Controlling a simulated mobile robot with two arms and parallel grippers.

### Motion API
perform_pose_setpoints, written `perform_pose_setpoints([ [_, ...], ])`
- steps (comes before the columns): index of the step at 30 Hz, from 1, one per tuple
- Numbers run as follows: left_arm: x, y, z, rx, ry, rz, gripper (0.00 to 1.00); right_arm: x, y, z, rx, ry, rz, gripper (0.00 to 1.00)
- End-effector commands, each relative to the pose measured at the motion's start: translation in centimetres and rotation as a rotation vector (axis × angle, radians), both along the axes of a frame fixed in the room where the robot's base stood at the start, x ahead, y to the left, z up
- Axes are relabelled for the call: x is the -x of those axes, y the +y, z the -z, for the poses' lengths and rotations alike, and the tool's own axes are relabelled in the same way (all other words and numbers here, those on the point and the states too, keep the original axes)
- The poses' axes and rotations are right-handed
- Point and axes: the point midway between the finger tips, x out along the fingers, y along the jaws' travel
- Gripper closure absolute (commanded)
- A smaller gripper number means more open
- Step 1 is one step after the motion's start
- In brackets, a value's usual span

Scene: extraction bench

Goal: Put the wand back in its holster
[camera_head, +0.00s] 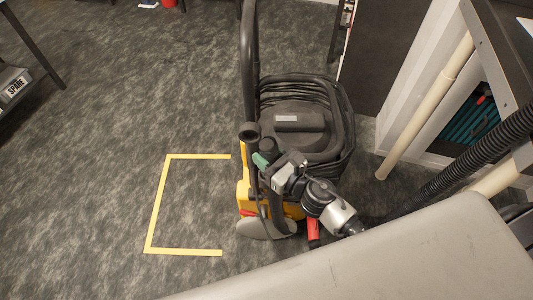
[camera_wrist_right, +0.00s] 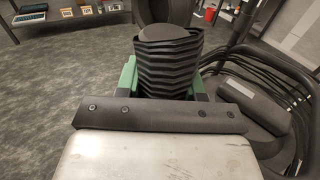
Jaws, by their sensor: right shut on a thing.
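My right gripper (camera_head: 264,162), with green fingertips, is shut on the dark ribbed grip of what appears to be the wand. In the right wrist view this grip (camera_wrist_right: 168,60) stands between the green fingers. In the head view a dark shaft is partly hidden under the gripper, against the left side of a yellow and black machine (camera_head: 300,125). A grey flat piece (camera_head: 265,229) sits low beside it; I cannot tell whether it belongs to the wand. I cannot make out the holster clearly or whether the wand is in it. My left gripper is not in view.
A thick black tube (camera_head: 249,60) rises at the machine's left. Coiled black hose or cable (camera_head: 345,125) wraps its top. A ribbed hose (camera_head: 460,175) and pale pipes (camera_head: 425,105) are at right. Yellow floor tape (camera_head: 157,205) marks open carpet at left.

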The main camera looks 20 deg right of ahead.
Motion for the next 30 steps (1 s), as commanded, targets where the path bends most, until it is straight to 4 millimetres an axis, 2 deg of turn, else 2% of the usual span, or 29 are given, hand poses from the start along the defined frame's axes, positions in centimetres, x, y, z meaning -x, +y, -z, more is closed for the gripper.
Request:
perform_pose_setpoints([
  [30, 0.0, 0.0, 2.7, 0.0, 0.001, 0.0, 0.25, 0.0, 0.0, 2.6, 0.0, -0.001, 0.0, 1.0],
])
